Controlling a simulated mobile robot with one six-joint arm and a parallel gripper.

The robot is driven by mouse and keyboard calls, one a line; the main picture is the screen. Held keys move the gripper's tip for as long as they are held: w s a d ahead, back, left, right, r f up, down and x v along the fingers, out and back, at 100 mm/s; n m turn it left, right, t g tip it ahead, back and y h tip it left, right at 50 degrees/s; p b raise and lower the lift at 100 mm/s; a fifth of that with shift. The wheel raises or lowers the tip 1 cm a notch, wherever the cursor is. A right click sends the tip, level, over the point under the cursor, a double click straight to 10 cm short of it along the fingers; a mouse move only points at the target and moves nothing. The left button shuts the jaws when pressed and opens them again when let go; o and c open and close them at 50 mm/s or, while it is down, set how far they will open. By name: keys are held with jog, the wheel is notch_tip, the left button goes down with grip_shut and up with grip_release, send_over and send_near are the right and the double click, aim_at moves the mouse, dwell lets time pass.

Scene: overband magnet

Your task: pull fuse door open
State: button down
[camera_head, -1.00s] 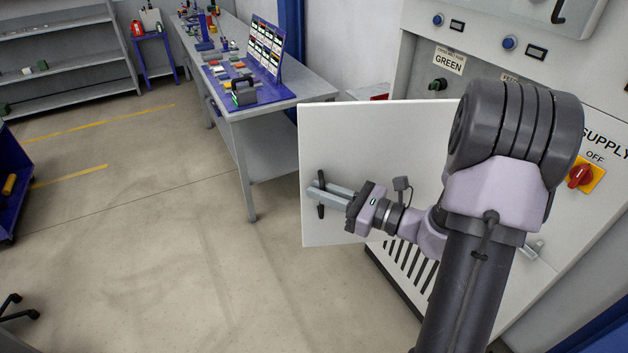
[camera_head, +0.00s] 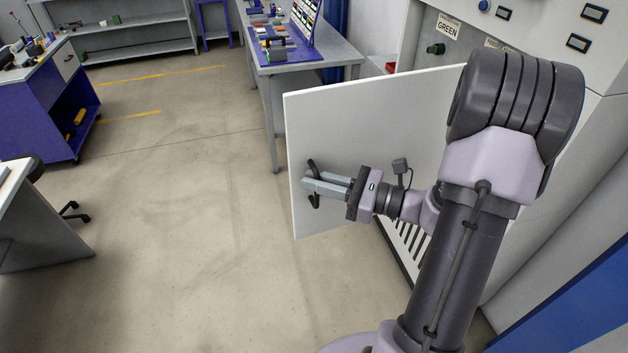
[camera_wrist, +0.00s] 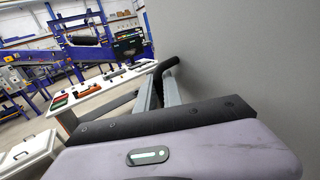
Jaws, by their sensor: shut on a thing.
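The fuse door (camera_head: 375,125) is a plain white panel standing swung out from the grey cabinet (camera_head: 425,55) in the head view. A dark bar handle (camera_head: 314,185) is on its face near the left edge. My gripper (camera_head: 314,185) is shut on that handle, its two grey fingers on either side of the bar. In the wrist view the dark handle (camera_wrist: 168,66) shows at the fingertips, beside the pale door face (camera_wrist: 245,60). My arm hides the hinge side of the door and part of the cabinet.
A grey workbench (camera_head: 335,52) with small items stands behind the door. A blue cart (camera_head: 45,125) and a white desk (camera_head: 35,225) with a chair are at the left. The floor (camera_head: 185,230) between them and the door is clear.

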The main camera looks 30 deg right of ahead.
dwell(0.3)
jog(key=c, duration=1.8)
grip_release()
jog(key=shift+o, duration=0.2)
jog(key=shift+s+d, duration=0.1)
jog(key=shift+s, duration=0.05)
jog(key=p+v, duration=0.3)
jog(key=v, duration=1.4)
jog(key=shift+d, duration=0.1)
